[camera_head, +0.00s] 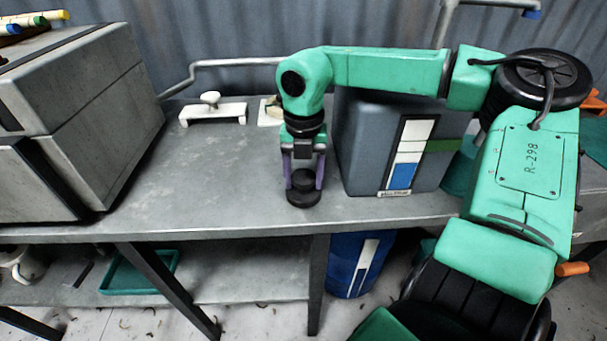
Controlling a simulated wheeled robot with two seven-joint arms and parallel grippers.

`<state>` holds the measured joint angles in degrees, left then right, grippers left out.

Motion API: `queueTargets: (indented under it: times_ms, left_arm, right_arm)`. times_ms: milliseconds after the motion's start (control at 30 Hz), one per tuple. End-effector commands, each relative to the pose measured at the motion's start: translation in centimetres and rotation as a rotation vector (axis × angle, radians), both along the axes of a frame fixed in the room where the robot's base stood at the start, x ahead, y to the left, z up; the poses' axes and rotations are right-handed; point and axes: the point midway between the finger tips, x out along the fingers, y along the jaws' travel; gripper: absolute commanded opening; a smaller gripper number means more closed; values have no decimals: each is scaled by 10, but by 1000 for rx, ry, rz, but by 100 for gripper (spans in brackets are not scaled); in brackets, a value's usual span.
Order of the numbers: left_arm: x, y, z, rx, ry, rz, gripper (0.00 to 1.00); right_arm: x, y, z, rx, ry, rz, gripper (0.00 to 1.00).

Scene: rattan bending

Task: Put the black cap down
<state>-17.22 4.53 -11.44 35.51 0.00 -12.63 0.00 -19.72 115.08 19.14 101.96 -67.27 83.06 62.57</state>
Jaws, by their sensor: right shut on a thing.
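The black cap (303,197) is a small round piece with a wide lower rim and a narrower top, near the front edge of the grey metal table (235,205). My right gripper (303,178) points down from above, its purple fingers on either side of the cap's upper part. It is shut on the cap. The cap looks upright and at or just above the table top; I cannot tell whether it touches. My left gripper is not in view.
A grey box (365,150) with a white and blue label stands close right of the gripper. A white clamp-like piece (212,112) lies behind left. A large grey box (85,110) fills the table's left end. The table between is clear.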

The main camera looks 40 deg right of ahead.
Motion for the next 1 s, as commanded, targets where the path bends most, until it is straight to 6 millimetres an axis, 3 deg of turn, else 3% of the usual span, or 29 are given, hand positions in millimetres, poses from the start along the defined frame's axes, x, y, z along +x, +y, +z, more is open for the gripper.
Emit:
queueTargets:
  times_ms: [267, 300, 367, 400, 767, 867, 1000]
  left_arm:
    - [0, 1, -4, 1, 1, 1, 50]
    - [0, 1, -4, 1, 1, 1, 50]
    - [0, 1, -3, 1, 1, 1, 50]
    - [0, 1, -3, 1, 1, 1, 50]
    - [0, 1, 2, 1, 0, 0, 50]
    - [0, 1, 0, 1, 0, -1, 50]
    - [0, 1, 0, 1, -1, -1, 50]
  right_arm:
    - [0, 0, -3, -1, -2, -1, 7]
    - [0, 0, -4, -1, -2, -1, 66]
    - [0, 0, -2, -1, -2, -1, 89]
    - [0, 0, -2, -1, -1, -1, 92]
    - [1, 0, 4, -1, -2, -1, 92]
    - [2, -1, 20, -1, -6, -3, 92]
    - [1, -1, 59, -4, -6, -3, 92]
